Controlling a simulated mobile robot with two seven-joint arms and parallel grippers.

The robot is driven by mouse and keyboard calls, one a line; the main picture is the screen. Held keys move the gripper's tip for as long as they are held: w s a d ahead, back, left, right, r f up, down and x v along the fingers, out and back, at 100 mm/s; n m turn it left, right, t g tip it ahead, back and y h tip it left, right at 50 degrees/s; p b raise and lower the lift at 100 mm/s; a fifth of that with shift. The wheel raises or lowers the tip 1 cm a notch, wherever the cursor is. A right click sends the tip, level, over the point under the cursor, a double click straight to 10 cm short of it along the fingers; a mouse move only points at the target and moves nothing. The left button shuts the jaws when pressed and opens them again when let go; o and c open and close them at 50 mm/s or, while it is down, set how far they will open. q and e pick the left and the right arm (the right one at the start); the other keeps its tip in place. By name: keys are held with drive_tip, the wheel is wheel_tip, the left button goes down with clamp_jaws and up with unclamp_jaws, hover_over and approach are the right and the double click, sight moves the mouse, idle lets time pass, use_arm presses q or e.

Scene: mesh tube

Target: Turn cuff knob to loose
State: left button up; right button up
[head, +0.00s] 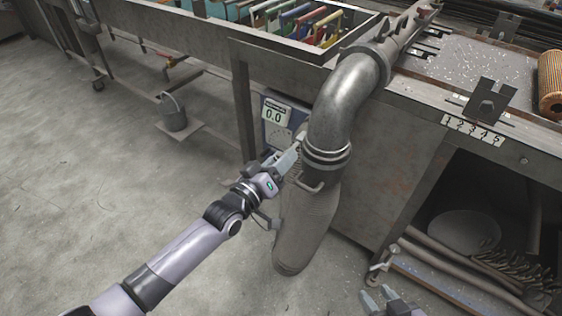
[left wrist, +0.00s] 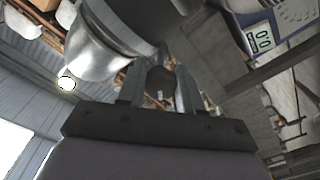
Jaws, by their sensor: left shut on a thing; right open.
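A grey metal pipe elbow (head: 345,105) bends down from the bench, with a ringed cuff (head: 327,157) at its lower end. A grey ribbed mesh tube (head: 305,225) hangs below the cuff. My left gripper (head: 291,160) is at the left side of the cuff. In the left wrist view its fingers are shut on a small dark brown knob (left wrist: 160,80) beside the pipe. In the head view the fingers mostly hide the knob, and its setting cannot be read. My right gripper (head: 385,300) is open and empty at the bottom edge, low and right of the tube.
A gauge box (head: 274,112) reading 0.0 stands behind the cuff; its display also shows in the left wrist view (left wrist: 260,38). The bench (head: 380,165) is close on the right. A bucket (head: 173,112) sits back left. The floor at left is clear.

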use_arm(q)
drive_tip(key=n, duration=0.2)
drive_tip(key=n+b, duration=0.1)
drive_tip(key=n, duration=0.1)
drive_tip(key=shift+f+n, duration=0.2)
drive_tip(key=shift+n, duration=0.1)
drive_tip(key=shift+s+d+r+n+b, duration=0.1)
drive_tip(key=shift+n+b, duration=0.25)
drive_tip(key=shift+n, duration=0.3)
drive_tip(key=shift+d+n+b, duration=0.1)
drive_tip(key=shift+n+b, duration=0.25)
drive_tip(key=shift+n, duration=0.3)
drive_tip(key=o, duration=1)
drive_tip(key=shift+r, duration=0.1)
drive_tip(key=shift+o, duration=0.2)
drive_tip(key=v, duration=0.7)
